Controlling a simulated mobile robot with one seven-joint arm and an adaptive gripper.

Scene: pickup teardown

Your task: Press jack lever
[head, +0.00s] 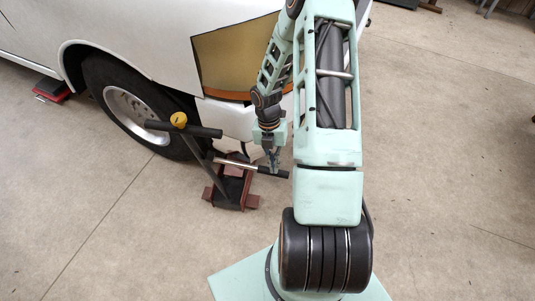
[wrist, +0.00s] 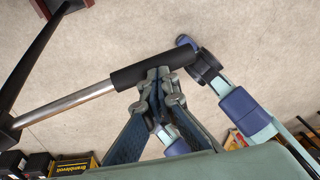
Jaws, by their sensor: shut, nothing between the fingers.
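The jack (head: 231,188) stands on the floor beside the truck's wheel, with a dark red base and black post. Its lever, a silver rod with a black grip (head: 272,172), sticks out to the right, close to level. In the wrist view the black grip (wrist: 126,77) and silver rod (wrist: 70,104) cross the upper left. My gripper (head: 274,163) is at the black grip, pointing down. In the wrist view its fingertips (wrist: 160,82) are together with nothing between them, and overlap the grip's lower edge. I cannot tell whether they touch it.
The white truck (head: 130,30) with its wheel (head: 130,108) is close behind the jack. Open concrete floor lies left and right. A yellow box (wrist: 72,165) shows in the wrist view.

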